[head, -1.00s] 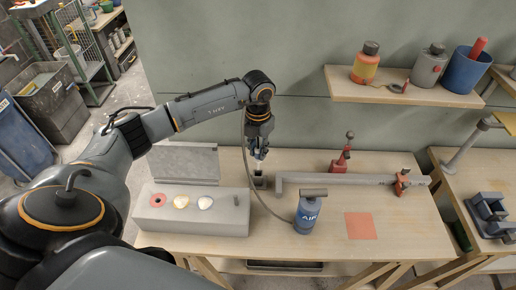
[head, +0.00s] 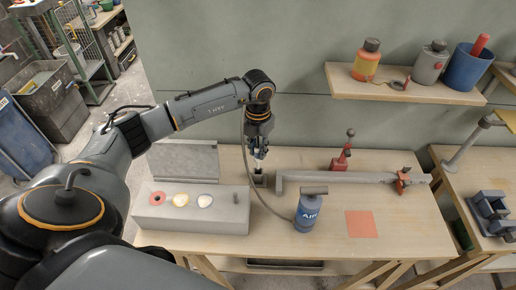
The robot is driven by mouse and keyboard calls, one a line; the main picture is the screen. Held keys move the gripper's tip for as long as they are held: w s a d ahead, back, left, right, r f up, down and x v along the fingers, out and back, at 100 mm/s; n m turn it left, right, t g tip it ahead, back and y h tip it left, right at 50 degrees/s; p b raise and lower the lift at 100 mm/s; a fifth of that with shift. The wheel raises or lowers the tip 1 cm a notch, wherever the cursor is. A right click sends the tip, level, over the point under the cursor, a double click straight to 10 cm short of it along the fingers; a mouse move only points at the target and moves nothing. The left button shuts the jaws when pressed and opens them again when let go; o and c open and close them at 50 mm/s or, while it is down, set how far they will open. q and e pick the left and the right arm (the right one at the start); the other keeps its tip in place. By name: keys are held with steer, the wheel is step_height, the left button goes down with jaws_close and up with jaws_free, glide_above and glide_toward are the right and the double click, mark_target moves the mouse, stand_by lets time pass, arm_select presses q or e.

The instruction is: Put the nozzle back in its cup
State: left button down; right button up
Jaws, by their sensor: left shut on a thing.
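My left gripper (head: 259,152) points down over the workbench and is shut on the nozzle (head: 257,166), a small light piece largely hidden by the fingers. The cup (head: 260,181) is a small dark, square-looking holder on the bench, directly below the gripper. The nozzle's lower end is at the cup's mouth in the picture; I cannot tell whether it is inside. A thin grey hose (head: 249,179) runs from the gripper down to a blue canister marked AIR (head: 307,212). My right gripper is not in view.
A grey block (head: 222,218) with coloured discs stands left of the cup. A long grey bar with a red clamp (head: 340,178) lies just to the right. A red square (head: 361,224) marks the bench's front right. A shelf (head: 400,91) with bottles hangs above.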

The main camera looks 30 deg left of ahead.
mark_target(258, 161)
arm_select(q)
steer(key=shift+f, duration=0.25)
steer(key=shift+f+b, duration=2.1)
steer(key=shift+f, duration=0.5)
steer(key=c, duration=1.1)
jaws_free()
steer(key=shift+r, duration=0.1)
step_height(258, 161, up, 12)
steer(key=shift+f, duration=0.1)
